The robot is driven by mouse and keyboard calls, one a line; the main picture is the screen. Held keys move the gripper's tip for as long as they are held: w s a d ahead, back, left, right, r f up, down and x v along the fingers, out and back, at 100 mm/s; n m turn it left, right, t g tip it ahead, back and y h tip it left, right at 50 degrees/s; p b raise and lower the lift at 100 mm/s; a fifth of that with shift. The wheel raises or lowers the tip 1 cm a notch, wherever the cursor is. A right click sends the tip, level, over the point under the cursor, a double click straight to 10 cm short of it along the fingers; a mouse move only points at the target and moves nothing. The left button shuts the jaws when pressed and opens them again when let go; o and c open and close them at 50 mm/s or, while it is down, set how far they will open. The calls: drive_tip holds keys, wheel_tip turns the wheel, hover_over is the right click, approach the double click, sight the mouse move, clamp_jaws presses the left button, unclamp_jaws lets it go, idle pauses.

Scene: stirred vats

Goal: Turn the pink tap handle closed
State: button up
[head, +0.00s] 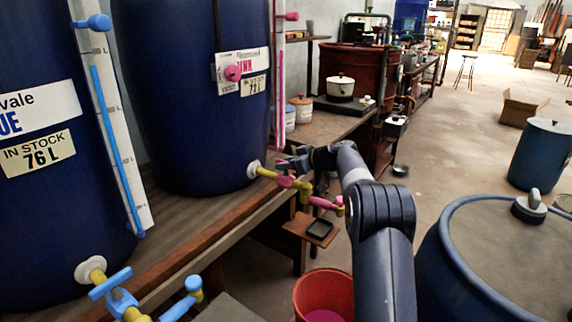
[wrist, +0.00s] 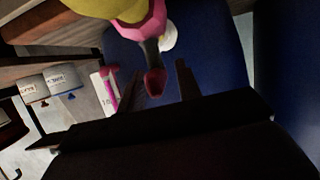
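The pink tap (head: 322,203) sticks out low from the far blue vat (head: 215,110), with yellow fittings and a pink spout. Its pink handle (head: 285,181) shows beside the tap body, partly close under my gripper (head: 290,163). In the wrist view, the handle's dark red end (wrist: 154,84) lies between the two fingers of my gripper (wrist: 159,82). The fingers are apart, with a gap visible on both sides of the handle end, so they look open around it without gripping. My arm hides some of the area right of the tap.
A red bucket (head: 304,296) with pink contents stands below the tap. A near blue vat (head: 40,200) has a blue tap (head: 120,299). A small dark scale (head: 319,229) sits on a low stand. A lidded blue drum (head: 445,262) is close at right.

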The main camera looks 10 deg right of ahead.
drive_tip(key=shift+w+a+f, duration=0.1)
drive_tip(key=shift+w+a, duration=0.05)
drive_tip(key=shift+a, duration=0.05)
drive_tip(key=shift+c, duration=0.5)
clamp_jaws()
